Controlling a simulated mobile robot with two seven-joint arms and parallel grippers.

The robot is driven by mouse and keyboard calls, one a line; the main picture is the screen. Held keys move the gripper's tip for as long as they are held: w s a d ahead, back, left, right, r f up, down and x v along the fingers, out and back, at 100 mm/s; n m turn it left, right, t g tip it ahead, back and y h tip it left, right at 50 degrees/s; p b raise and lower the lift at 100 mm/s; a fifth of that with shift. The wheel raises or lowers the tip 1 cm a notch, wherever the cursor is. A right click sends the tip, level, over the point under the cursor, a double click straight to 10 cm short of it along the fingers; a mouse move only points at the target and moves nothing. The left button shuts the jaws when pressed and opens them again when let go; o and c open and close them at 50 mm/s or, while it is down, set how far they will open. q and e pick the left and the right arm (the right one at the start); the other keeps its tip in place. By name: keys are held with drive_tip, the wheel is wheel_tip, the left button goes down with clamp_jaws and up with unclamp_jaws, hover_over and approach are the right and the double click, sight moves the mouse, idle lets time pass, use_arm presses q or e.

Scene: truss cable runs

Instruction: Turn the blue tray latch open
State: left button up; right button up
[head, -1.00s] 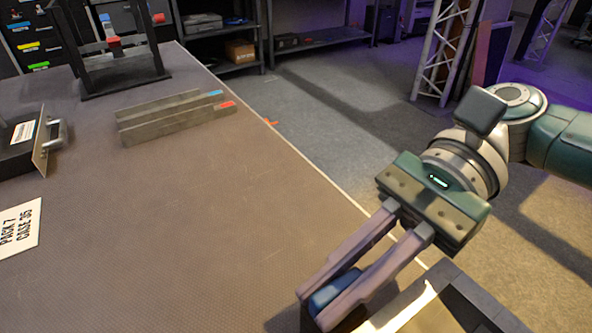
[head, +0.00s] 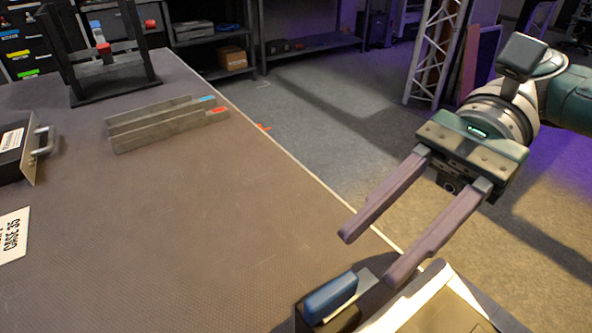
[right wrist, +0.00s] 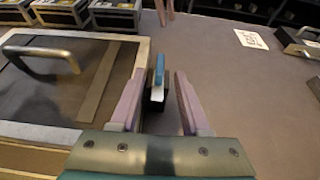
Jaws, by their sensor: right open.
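The blue tray latch (head: 330,297) shows at the bottom of the head view, on a dark block with a light metal strip beside it. In the right wrist view the blue latch (right wrist: 160,68) stands beyond and between my fingers, beside the tray's rim. My right gripper (head: 368,261) is open and empty, above and to the right of the latch, apart from it. Its fingers also frame the latch in the right wrist view (right wrist: 161,60). Two small mauve fingers, seemingly my left gripper (right wrist: 165,12), show at the top edge there; their opening is unclear.
A framed tray (right wrist: 142,75) with a metal handle (right wrist: 42,55) lies left of the latch in the wrist view. Grey rails (head: 165,125), a black stand (head: 110,88) and a handled case (head: 18,150) are farther off. The middle of the table is clear.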

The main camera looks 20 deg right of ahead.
drive_tip(key=shift+v, duration=1.85)
